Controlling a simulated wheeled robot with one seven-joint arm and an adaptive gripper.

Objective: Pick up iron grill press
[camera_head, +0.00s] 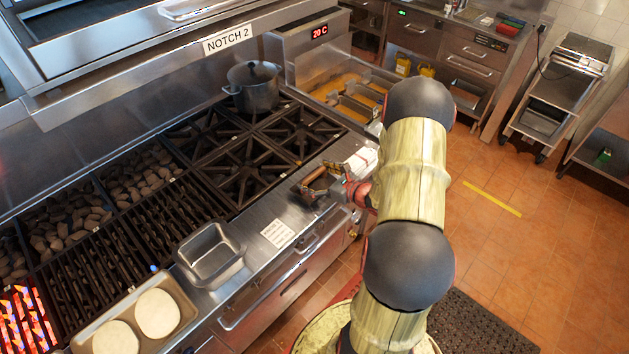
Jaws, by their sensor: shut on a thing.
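The iron grill press (309,194) is a small dark piece with a brownish handle on the steel front ledge, right of the burners. My gripper (333,174) reaches in from the right and is shut on the press at its handle. My arm and the gripper's red body hide part of the grasp. I cannot tell whether the press touches the ledge or is slightly raised.
A white block (361,160) lies beside the press. An empty metal pan (210,280) and a tray (178,331) with two pale round pieces sit on the ledge to the left. A lidded pot (254,92) stands on the rear burner. Fryer baskets (352,108) are behind.

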